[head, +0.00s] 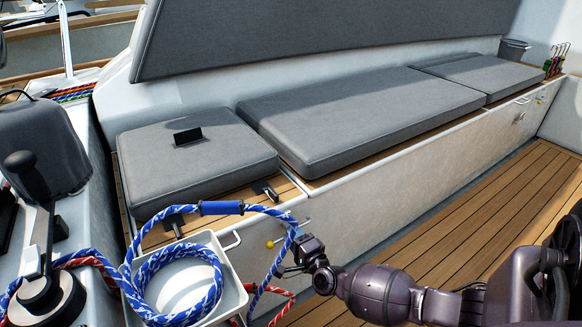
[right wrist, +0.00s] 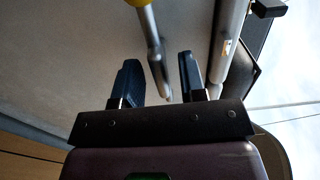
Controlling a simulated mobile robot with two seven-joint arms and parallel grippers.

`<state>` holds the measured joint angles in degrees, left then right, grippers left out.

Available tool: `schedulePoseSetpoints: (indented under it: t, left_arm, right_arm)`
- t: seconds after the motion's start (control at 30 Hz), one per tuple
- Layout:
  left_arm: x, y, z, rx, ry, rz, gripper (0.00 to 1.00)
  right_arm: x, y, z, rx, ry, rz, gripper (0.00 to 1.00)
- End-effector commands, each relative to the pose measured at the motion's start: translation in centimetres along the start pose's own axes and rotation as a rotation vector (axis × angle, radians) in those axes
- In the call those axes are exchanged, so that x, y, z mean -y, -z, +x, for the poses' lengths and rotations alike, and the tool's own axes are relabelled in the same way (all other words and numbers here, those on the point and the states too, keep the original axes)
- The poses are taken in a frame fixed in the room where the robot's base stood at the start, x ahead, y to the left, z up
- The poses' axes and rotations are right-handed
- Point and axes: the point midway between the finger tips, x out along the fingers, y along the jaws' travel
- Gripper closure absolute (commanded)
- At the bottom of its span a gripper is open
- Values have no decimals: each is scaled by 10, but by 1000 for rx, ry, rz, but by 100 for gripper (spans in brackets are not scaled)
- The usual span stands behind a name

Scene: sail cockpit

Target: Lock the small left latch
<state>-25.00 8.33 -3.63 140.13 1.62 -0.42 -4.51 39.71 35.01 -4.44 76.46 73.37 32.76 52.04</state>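The left latch shows in the right wrist view as a slim metal lever (right wrist: 152,45) with a yellow end at the top edge. Its lower tip lies between the fingers of my right gripper (right wrist: 160,78). The fingers are apart, with gaps beside the lever; I cannot tell whether either touches it. In the head view, my right gripper (head: 293,255) is at the front panel of the left locker, just right of a yellow knob (head: 270,243). A blue rope partly covers this area, and the latch's metal part is hard to make out there. My left gripper is not in view.
A white tray (head: 238,275) with coiled blue rope (head: 185,280) stands left of my right gripper. A pale bar handle (head: 232,242) sits on the locker front. Grey cushions (head: 195,165) cover the bench. The wooden floor (head: 470,215) to the right is clear.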

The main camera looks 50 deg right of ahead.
Motion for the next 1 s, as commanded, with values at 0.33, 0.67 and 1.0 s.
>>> schedulePoseSetpoints:
  t: [0.33, 0.67, 1.0]
  left_arm:
    - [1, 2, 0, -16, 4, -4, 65]
    - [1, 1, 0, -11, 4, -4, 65]
    - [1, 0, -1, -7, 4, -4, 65]
  right_arm:
    - [0, 0, 9, 0, 0, -1, 62]
    - [0, 0, 8, 0, 0, -1, 98]
    - [1, -1, 8, 0, 0, -3, 100]
